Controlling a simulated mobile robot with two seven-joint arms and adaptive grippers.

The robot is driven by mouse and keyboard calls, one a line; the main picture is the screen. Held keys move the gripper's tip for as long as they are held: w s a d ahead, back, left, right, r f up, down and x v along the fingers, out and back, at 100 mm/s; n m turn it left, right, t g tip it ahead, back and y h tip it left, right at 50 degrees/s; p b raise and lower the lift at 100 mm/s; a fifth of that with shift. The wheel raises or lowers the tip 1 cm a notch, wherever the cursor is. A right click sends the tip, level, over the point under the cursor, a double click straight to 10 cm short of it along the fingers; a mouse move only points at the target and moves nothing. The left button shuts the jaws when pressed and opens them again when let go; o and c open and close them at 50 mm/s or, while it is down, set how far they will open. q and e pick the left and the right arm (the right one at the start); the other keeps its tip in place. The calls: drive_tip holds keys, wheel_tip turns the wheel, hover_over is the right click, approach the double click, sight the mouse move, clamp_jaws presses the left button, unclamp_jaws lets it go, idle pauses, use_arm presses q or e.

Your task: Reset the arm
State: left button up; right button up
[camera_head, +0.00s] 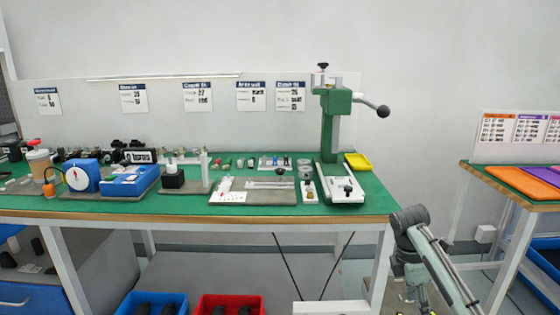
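My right arm is in the lower right of the head view, a grey jointed arm (440,270) bent at a joint in front of the green-topped bench's right end. A small dark part hangs below that joint, and I cannot tell whether it is the gripper or how its fingers stand. I see nothing held. My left arm and gripper are outside the view.
The green workbench (240,212) carries a green press (335,125), a blue tray (131,181), a yellow bin (358,161) and small parts. Blue and red crates (230,305) sit below.

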drive_tip(key=s+d+f+m+g+y, duration=0.1)
drive_tip(key=s+d+f+m, duration=0.1)
drive_tip(key=s+d+f, duration=0.35)
drive_tip(key=w+d+r+m+t+h, duration=0.1)
drive_tip(key=w+d+r+m+t, duration=0.1)
drive_tip(key=w+r+m+t, duration=0.75)
drive_tip(key=w+d+r+m+t+h, duration=0.1)
drive_tip(key=w+r+m+t, duration=0.3)
drive_tip(key=w, duration=1)
drive_tip(key=s+a+f+g+y, duration=0.1)
drive_tip(key=s+a+f+g, duration=0.2)
drive_tip(key=s+f, duration=0.95)
drive_tip(key=s+a+f+g+y, duration=0.1)
drive_tip(key=s+a+f+g, duration=0.25)
drive_tip(key=s+f, duration=0.9)
drive_tip(key=s+a+f+g, duration=0.1)
drive_tip(key=s+a+f, duration=0.2)
drive_tip(key=s+f, duration=0.6)
drive_tip(key=s+a+f+g+y, duration=0.1)
drive_tip(key=s+a+f+g, duration=0.1)
drive_tip(key=s+f, duration=0.6)
drive_tip(key=s+a, duration=0.1)
drive_tip(key=s, duration=0.6)
drive_tip(key=shift+s+f+g, duration=0.3)
drive_tip(key=shift+s+f, duration=0.1)
